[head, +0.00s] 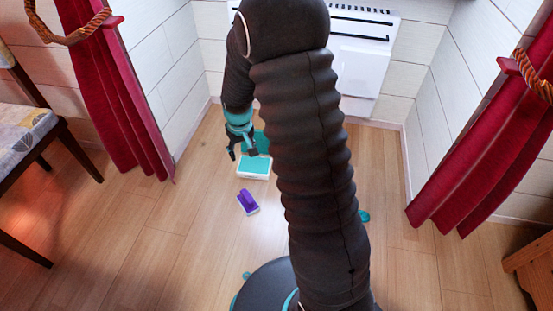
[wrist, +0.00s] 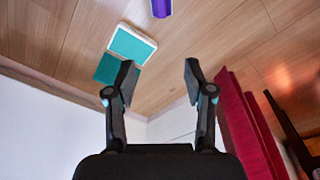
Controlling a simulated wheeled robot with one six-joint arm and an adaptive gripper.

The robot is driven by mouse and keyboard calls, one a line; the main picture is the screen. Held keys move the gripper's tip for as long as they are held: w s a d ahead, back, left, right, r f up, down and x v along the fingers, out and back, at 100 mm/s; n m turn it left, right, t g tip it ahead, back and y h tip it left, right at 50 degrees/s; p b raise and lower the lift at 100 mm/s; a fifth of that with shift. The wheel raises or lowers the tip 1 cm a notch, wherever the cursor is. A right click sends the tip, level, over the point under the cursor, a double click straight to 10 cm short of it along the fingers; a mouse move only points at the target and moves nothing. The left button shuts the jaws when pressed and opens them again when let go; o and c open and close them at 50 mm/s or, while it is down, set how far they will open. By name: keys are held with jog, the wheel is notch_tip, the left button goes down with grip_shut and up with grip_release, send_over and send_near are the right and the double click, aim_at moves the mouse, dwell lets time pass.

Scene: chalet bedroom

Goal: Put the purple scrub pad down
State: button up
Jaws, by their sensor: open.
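The purple scrub pad (head: 248,202) lies on the wooden floor, in front of a white-rimmed teal tray-like object (head: 254,167). In the wrist view the purple scrub pad (wrist: 161,8) is cut off by the top edge. My gripper (head: 243,151) is above the floor near the teal object, apart from the pad. In the wrist view my gripper (wrist: 161,75) has its fingers spread with nothing between them.
A flat teal piece (wrist: 106,69) lies beside the white-rimmed object. A white heater (head: 362,60) is on the back wall. Red curtains (head: 115,110) hang at both sides, and a chair (head: 30,135) stands at left. Floor around the pad is clear.

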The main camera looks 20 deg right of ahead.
jog(key=s+r+t, duration=0.1)
jog(key=s+r, duration=0.5)
jog(key=r, duration=0.4)
jog(key=s+r+t, duration=0.1)
jog(key=s+r, duration=0.5)
jog(key=r, duration=0.4)
jog(key=s+r+t, duration=0.1)
jog(key=s+r, duration=0.2)
jog(key=s, duration=0.5)
jog(key=s+r+m+t, duration=0.1)
jog(key=s+r, duration=0.2)
jog(key=s, duration=0.5)
jog(key=shift+s, duration=0.2)
notch_tip(320, 180, up, 5)
jog(key=p, duration=0.5)
jog(key=shift+r, duration=0.2)
